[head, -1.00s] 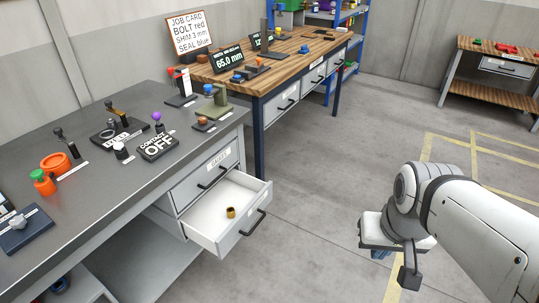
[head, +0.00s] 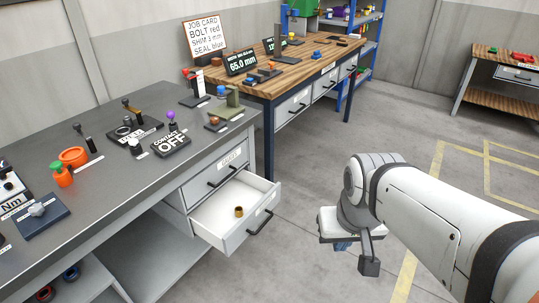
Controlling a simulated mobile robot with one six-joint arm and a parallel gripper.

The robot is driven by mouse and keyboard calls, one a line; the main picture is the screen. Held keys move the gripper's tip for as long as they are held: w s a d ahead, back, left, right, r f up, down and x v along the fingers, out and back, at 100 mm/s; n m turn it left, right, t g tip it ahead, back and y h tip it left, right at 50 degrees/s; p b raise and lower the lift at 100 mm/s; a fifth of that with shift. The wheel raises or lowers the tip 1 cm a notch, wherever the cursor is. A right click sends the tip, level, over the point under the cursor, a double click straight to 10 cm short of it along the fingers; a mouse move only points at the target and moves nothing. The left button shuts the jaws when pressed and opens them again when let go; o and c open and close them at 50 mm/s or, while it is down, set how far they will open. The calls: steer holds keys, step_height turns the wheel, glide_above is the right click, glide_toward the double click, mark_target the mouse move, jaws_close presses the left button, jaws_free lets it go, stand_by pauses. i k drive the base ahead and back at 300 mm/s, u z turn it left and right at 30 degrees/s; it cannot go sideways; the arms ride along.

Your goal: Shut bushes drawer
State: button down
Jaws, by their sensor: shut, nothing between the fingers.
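The open drawer (head: 218,239) is the lower one at the right end of the grey workbench. It is pulled well out, with a dark bar handle (head: 261,222) on its front. One small brass bush (head: 239,211) stands inside on the white floor. I cannot read a label on this drawer. My gripper (head: 369,266) is right of the drawer, clear of its handle, over the floor. It is shut and empty; its fingertips show only small and partly hidden by the wrist.
A shut drawer (head: 214,175) with its own handle is directly above. The grey bench top (head: 85,206) carries several fixtures, an orange cup (head: 74,157) and a "CONTACT OFF" sign (head: 170,142). A wooden bench (head: 272,86) stands behind. Floor right of the drawer is clear.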

mark_target(214, 221)
steer(key=z, duration=0.05)
steer(key=i, duration=0.95)
steer(key=u, duration=0.1)
